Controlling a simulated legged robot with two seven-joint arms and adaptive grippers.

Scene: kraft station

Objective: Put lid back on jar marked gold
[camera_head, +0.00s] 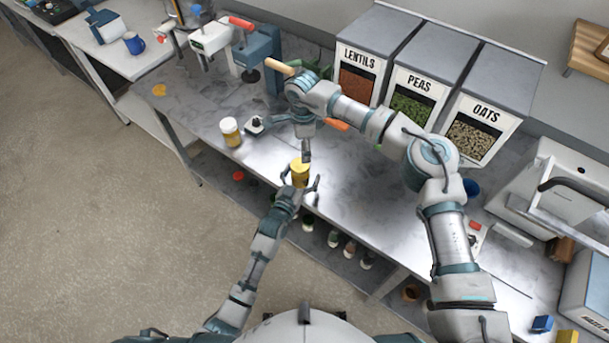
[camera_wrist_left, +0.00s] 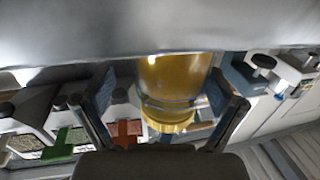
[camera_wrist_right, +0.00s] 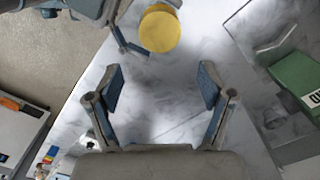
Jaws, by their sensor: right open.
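A jar with yellow-gold contents (camera_head: 300,175) stands on the workbench near its front edge. It also shows in the left wrist view (camera_wrist_left: 172,80), upside down, with a ridged yellow lid (camera_wrist_left: 170,126) on its mouth. From above, the yellow lid (camera_wrist_right: 160,28) shows as a round disc in the right wrist view. No gold marking is readable. My left gripper (camera_head: 300,185) has its fingers on both sides of the jar, with a visible gap on at least one side. My right gripper (camera_head: 305,152) is open and empty, close behind the jar; its pads (camera_wrist_right: 160,90) are wide apart.
A flat yellow-orange round thing (camera_head: 159,90) lies at the bench's left. Lentils, peas and oats dispensers (camera_head: 420,85) stand behind my right arm.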

